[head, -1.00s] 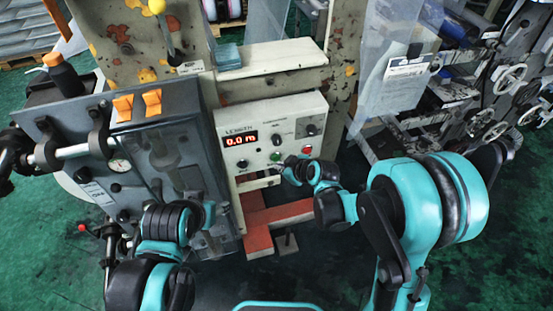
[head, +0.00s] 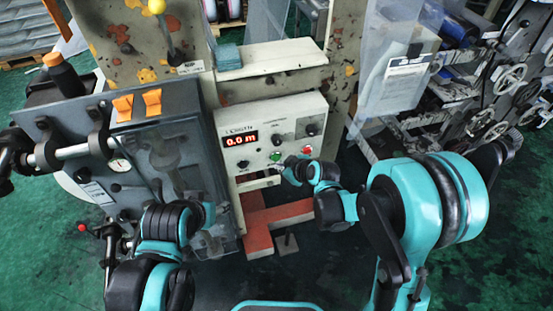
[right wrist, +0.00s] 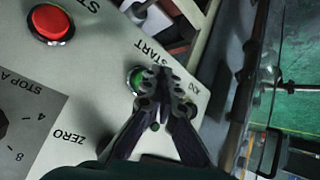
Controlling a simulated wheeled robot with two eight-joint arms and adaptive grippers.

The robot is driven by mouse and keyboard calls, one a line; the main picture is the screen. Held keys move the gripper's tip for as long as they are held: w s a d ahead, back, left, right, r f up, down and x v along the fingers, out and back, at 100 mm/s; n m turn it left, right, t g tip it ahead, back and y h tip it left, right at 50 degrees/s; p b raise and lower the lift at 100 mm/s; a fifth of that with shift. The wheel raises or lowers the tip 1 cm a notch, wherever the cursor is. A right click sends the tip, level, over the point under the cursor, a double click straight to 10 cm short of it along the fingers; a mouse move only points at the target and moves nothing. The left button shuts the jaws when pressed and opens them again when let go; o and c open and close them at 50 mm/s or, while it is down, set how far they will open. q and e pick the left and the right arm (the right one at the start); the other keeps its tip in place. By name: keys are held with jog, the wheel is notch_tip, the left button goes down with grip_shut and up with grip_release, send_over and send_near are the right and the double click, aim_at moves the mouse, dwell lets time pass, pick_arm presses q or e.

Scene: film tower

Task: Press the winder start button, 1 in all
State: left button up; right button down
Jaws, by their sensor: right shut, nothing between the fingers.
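The pale winder control panel (head: 262,132) faces me, with a red display (head: 241,139) reading 0.0 m. Its green START button (head: 275,155) sits low on the panel, and it also shows in the right wrist view (right wrist: 135,80), partly covered by a finger. My right gripper (head: 284,167) is shut and empty. In the right wrist view its fingertips (right wrist: 165,78) lie over the panel right beside the green button; whether they touch it I cannot tell. My left arm is at lower left, and its gripper is hard to make out against the grey cabinet.
A red button (head: 307,150) sits right of the green one and shows large in the right wrist view (right wrist: 52,22). A dark knob (head: 277,140) is above. A grey cabinet (head: 165,150) stands left. A red-brown beam (head: 258,238) lies below the panel. Clear film hangs at right.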

jog(key=shift+w, duration=0.1)
jog(key=shift+w+a, duration=0.15)
jog(key=shift+w, duration=0.15)
